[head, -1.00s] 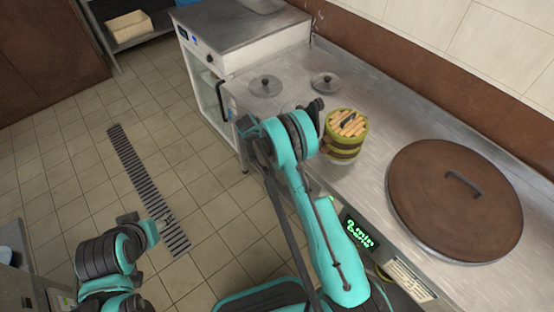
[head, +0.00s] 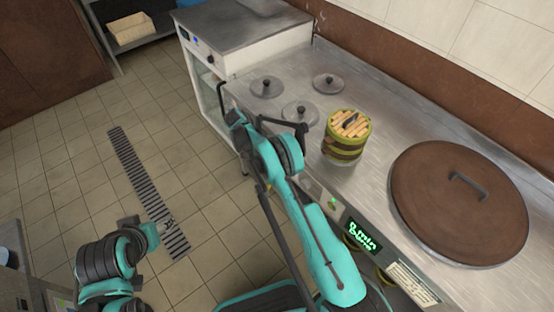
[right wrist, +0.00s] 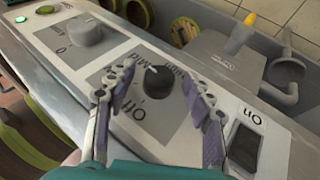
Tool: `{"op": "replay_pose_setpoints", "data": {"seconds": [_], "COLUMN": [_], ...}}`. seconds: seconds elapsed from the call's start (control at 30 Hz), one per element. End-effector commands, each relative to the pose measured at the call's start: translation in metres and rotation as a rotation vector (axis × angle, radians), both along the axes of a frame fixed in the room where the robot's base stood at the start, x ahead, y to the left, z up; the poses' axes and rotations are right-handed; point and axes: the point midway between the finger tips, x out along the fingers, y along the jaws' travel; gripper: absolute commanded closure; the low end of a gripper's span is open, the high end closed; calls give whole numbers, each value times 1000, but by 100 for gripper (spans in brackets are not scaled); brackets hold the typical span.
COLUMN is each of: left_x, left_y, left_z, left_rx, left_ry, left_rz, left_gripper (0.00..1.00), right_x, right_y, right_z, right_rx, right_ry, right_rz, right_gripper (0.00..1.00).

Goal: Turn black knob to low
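In the right wrist view a dark knob (right wrist: 157,82) with a small white mark on top sits on a grey label plate. Lettering surrounds it, with OFF upside down below it; the smaller words are hard to read. My right gripper (right wrist: 150,84) is open, one finger on each side of the knob, with visible gaps to it. In the head view my right arm reaches over the counter's front edge, and I cannot make out its fingertips there. My left gripper (head: 163,226) is at the lower left over the floor, away from the counter; its finger opening is unclear.
Another knob (right wrist: 84,32) and a black rocker switch (right wrist: 243,150) flank the knob. A green-lit display (head: 362,235) is on the counter front. A bamboo steamer (head: 346,138), small lids (head: 300,113) and a big brown lid (head: 458,203) stand on the counter.

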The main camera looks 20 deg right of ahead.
Motion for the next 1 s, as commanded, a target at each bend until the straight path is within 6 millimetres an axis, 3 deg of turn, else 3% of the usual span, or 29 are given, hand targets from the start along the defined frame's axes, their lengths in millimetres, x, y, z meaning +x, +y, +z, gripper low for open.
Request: {"op": "replay_pose_setpoints", "data": {"seconds": [0.23, 0.7, 1.0], "left_x": [0, 0, 0], "left_y": [0, 0, 0], "left_z": [0, 0, 0], "left_rx": [0, 0, 0], "left_ry": [0, 0, 0], "left_rz": [0, 0, 0], "left_gripper": [48, 48, 48], "right_x": [2, 26, 26], "right_y": [4, 38, 40], "right_z": [5, 56, 58], "right_rx": [1, 0, 0], "right_ry": [0, -1, -1], "right_rz": [1, 0, 0], "right_gripper": [48, 48, 48]}}
